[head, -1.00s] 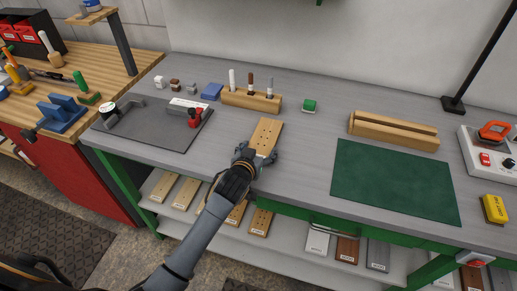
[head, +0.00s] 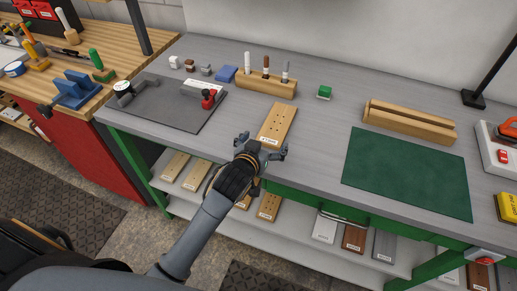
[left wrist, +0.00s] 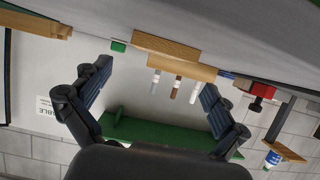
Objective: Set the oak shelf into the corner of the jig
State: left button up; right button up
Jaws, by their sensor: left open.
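The oak shelf, a light wooden board (head: 277,122) with small holes and a white label too small to read, lies flat on the grey bench near its front edge. My left gripper (head: 262,148) is open and empty, just off the board's near end. Its spread fingers also show in the left wrist view (left wrist: 155,85), with nothing between them. The jig, a dark grey plate (head: 172,110) with toggle clamps, one red-tipped, lies on the bench left of the board. My right gripper is not in view.
A wooden block with upright markers (head: 266,86) stands behind the board. A green mat (head: 408,172) and a grooved wooden block (head: 408,121) lie to the right. Small blocks and a blue item (head: 226,74) sit behind the jig. Bare bench separates jig and board.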

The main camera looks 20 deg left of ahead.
pick_arm(q)
jog(key=v, duration=0.6)
jog(key=shift+s+r, duration=0.15)
